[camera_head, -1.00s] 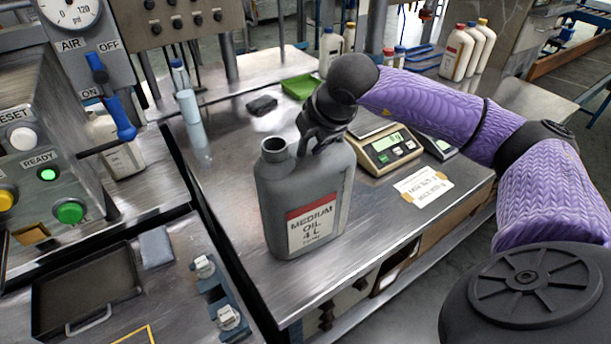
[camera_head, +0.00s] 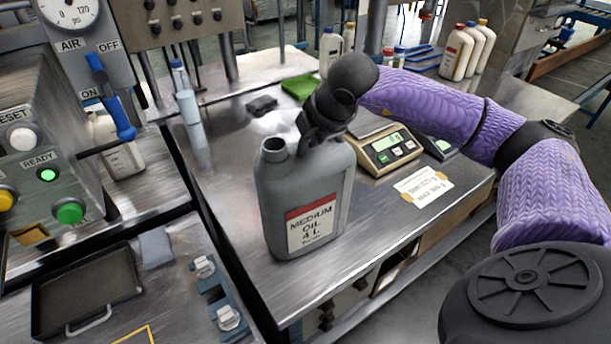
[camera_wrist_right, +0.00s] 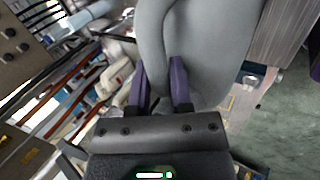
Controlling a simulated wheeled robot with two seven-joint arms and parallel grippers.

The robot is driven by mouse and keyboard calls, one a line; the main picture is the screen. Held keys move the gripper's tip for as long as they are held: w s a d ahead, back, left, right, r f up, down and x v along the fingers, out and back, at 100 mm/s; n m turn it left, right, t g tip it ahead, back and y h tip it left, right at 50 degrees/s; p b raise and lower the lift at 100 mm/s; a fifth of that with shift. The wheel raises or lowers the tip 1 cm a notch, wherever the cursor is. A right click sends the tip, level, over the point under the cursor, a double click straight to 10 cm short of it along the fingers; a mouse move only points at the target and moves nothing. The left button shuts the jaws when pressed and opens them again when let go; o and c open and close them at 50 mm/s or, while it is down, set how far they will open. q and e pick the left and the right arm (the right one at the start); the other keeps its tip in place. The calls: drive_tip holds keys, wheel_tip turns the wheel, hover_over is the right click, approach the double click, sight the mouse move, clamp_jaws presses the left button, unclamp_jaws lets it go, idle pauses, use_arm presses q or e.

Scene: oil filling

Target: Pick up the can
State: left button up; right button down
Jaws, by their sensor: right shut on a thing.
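The grey can (camera_head: 300,192), labelled "MEDIUM OIL 4L", stands upright at the left front of the metal table in the head view. Its open neck (camera_head: 273,150) faces up at the top left. My right gripper (camera_head: 312,135) is at the top of the can, shut on its handle. In the right wrist view the two purple fingers (camera_wrist_right: 160,90) are on either side of the handle part of the grey can (camera_wrist_right: 215,45). The fingertips are partly hidden in the head view. My left gripper is not in view.
A scale (camera_head: 383,147) with a green display stands right of the can. A paper note (camera_head: 423,185) lies in front of it. A green tray (camera_head: 300,87) and a dark object (camera_head: 262,105) lie behind. A control box (camera_head: 40,160) and blue air lever (camera_head: 118,118) are left.

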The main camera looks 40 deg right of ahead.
idle(0.8)
wheel_tip(320, 180, up, 10)
drive_tip(key=shift+f+p, duration=0.1)
drive_tip(key=shift+p, duration=1.05)
